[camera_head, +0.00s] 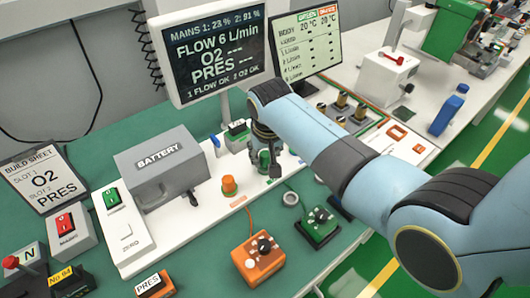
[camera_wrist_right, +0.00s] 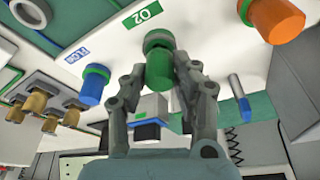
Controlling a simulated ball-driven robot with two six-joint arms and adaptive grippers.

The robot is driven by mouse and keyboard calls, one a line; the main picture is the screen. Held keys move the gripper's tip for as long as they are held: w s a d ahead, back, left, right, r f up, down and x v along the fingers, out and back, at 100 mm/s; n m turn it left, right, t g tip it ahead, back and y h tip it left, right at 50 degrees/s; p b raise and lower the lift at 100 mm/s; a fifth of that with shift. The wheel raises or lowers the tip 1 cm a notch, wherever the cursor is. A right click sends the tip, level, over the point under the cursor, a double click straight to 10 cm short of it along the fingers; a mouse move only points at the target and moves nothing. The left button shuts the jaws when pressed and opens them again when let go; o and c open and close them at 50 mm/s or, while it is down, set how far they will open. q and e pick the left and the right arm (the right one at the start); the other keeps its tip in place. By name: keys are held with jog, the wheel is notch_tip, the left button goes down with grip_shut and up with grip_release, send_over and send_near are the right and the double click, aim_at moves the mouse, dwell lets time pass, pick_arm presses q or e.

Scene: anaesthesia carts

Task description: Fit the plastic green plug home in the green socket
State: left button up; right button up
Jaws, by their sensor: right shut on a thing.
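The green plug (camera_wrist_right: 160,72) is held between the fingertips of my right gripper (camera_head: 269,165), which is shut on it. In the right wrist view the plug's far end meets a round green-rimmed fitting (camera_wrist_right: 157,37) beside the green O2 label (camera_wrist_right: 144,16). This fitting is the green socket, mostly covered by the plug. I cannot tell how deep the plug sits in it. In the head view the gripper is over the white panel (camera_head: 187,218), right of the orange plug (camera_head: 229,185), and hides most of the green plug. My left gripper is not in view.
An orange box (camera_head: 258,259) and a green box (camera_head: 319,227) stand in front of the panel. A grey BATTERY case (camera_head: 161,163) is to the left. Near the fitting, the wrist view shows a blue plug (camera_wrist_right: 93,85) at the FLOW label. Monitors (camera_head: 217,55) stand behind.

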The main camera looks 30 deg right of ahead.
jog(key=shift+f+b, duration=0.3)
jog(key=shift+f, duration=0.25)
jog(key=o, duration=1.1)
jog(key=shift+r, duration=0.1)
jog(key=v, duration=1.1)
jog(key=shift+s+r, duration=0.2)
jog(key=shift+r, duration=0.15)
jog(key=shift+a, duration=0.1)
